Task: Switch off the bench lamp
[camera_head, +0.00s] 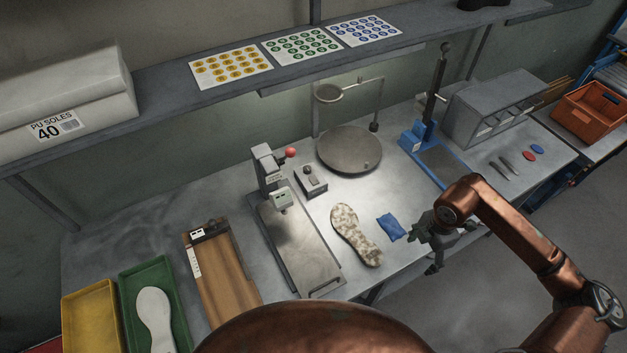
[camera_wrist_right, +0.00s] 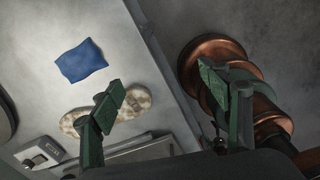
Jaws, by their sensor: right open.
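A small grey box with a dark knob or switch (camera_head: 310,181) stands on the bench, right of the press-like device with the red ball. It also shows at the lower left of the right wrist view (camera_wrist_right: 40,152). Its switch position is too small to tell. A slim strip under the shelf (camera_head: 335,75) may be the bench lamp; I cannot tell for sure. The bench top is bright around the box. My right gripper (camera_head: 428,246) is open and empty near the bench's front edge, right of the blue cloth and well apart from the box. My left gripper is not in view.
A speckled sole (camera_head: 356,236) and a blue cloth (camera_head: 391,227) lie between the box and my right gripper. A round dark plate (camera_head: 349,148) on a stand is behind the box. A blue-based stand (camera_head: 437,160) is at right. The shelf (camera_head: 160,92) overhangs the back.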

